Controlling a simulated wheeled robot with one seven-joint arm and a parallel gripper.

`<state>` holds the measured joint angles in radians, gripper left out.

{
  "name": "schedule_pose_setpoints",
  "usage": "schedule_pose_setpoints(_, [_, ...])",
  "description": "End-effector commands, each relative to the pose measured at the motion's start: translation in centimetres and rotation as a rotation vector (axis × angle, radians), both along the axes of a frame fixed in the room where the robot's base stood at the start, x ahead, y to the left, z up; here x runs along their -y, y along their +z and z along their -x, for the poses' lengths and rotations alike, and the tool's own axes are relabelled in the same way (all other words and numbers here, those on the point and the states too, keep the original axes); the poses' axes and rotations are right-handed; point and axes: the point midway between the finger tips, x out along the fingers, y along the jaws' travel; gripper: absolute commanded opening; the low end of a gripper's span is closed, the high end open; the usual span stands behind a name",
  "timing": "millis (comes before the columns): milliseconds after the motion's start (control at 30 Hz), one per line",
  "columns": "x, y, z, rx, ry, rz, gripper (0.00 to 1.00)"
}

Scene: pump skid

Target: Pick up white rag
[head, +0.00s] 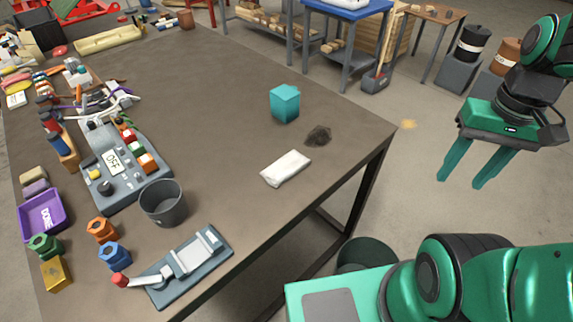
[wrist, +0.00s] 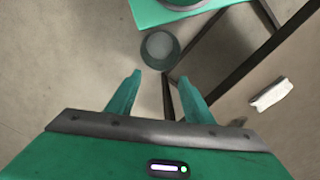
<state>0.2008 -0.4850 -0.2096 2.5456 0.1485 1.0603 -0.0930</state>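The white rag (head: 286,168) lies as a folded, oblong bundle on the brown table (head: 215,85), close to its right edge. A white piece that looks like the rag (wrist: 271,95) shows at the right side of the wrist view. My gripper (head: 460,183) is off to the right of the table, over open floor and apart from the rag. Its two green fingers point down and are spread, with nothing between them. The wrist view also shows the gripper (wrist: 160,80) open and empty.
A teal cube (head: 285,103) and a dark smudge (head: 318,135) are behind the rag. A dark grey cup (head: 163,203), a toggle clamp (head: 185,265) and a control box (head: 120,170) stand to its left. The table around the rag is clear.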

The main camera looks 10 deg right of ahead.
Motion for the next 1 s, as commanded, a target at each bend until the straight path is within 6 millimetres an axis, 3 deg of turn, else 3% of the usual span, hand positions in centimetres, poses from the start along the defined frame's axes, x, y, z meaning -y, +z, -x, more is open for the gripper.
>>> schedule_pose_setpoints(33, [-0.5,0.1,-1.5,-0.003,0.094,-0.007,0.6])
schedule_pose_setpoints(100, [-1.7,0.3,-4.1,0.002,0.281,-0.024,0.72])
schedule_pose_setpoints(267, [-6.1,0.6,-10.5,0.032,0.8,-0.08,0.72])
schedule_pose_setpoints(500, [-15.0,-0.2,-18.1,0.118,1.577,-0.192,0.72])
schedule_pose_setpoints(633, [-20.4,-1.1,-20.8,0.191,1.975,-0.265,0.72])
schedule_pose_setpoints(800, [-25.9,-2.2,-22.5,0.295,2.358,-0.346,0.72])
schedule_pose_setpoints(1000, [-28.6,-2.9,-22.8,0.359,2.54,-0.387,0.72])
